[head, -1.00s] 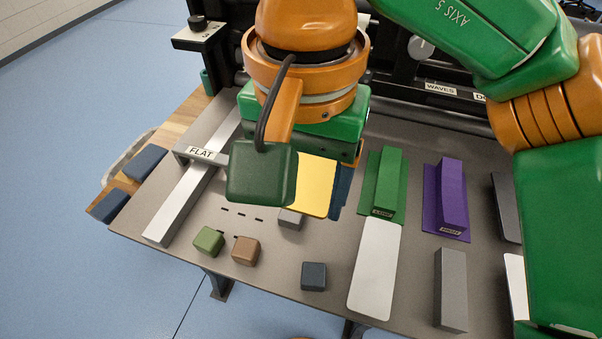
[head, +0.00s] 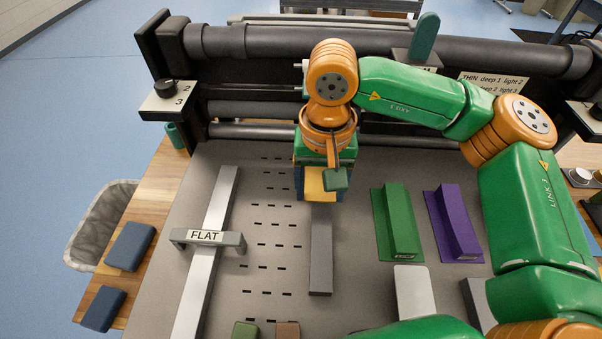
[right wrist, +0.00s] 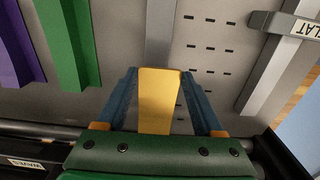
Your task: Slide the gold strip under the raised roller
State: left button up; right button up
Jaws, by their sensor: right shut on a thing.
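The gold strip (head: 316,182) is in my right gripper (head: 322,194), over the grey bed close to the rollers in the head view. In the right wrist view the gold strip (right wrist: 158,100) lies lengthwise between the two blue fingers of my right gripper (right wrist: 160,74). The gripper is shut on it. The press spans the back, with a large dark upper roller (head: 290,42) and a thinner lower bar (head: 260,131) near the bed. My arm hides part of the rollers, and I cannot tell the gap under them. My left gripper is out of view.
A grey bar (head: 321,265) lies just in front of the gripper. Green (head: 398,222) and purple (head: 454,224) blocks stand to the right. A rail with a FLAT bridge (head: 207,237) is on the left. The slotted bed between is mostly clear.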

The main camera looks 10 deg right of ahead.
aim_at(326, 202)
jog(key=f, duration=0.1)
jog(key=b, duration=0.1)
jog(key=s+f+b, duration=0.1)
jog(key=shift+d+f, duration=0.35)
jog(key=shift+d, duration=0.05)
jog(key=w, duration=0.2)
jog(key=w+p, duration=0.1)
jog(key=shift+d+r, duration=0.15)
jog(key=shift+r, duration=0.1)
jog(key=shift+w+d+r+p, duration=0.1)
jog(key=shift+w+d+p, duration=0.2)
jog(key=shift+w, duration=0.4)
jog(key=shift+w+d+p, duration=0.2)
jog(key=shift+w+p, duration=0.1)
jog(key=shift+w, duration=0.4)
jog(key=w+p, duration=0.1)
jog(key=w, duration=0.1)
jog(key=w+d+p, duration=0.1)
jog(key=w, duration=0.1)
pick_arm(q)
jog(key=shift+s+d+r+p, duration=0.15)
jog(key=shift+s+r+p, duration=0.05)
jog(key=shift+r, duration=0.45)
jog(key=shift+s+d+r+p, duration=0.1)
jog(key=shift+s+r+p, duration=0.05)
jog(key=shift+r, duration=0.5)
pick_arm(e)
jog(key=shift+w+d, duration=0.2)
jog(key=shift+w, duration=0.35)
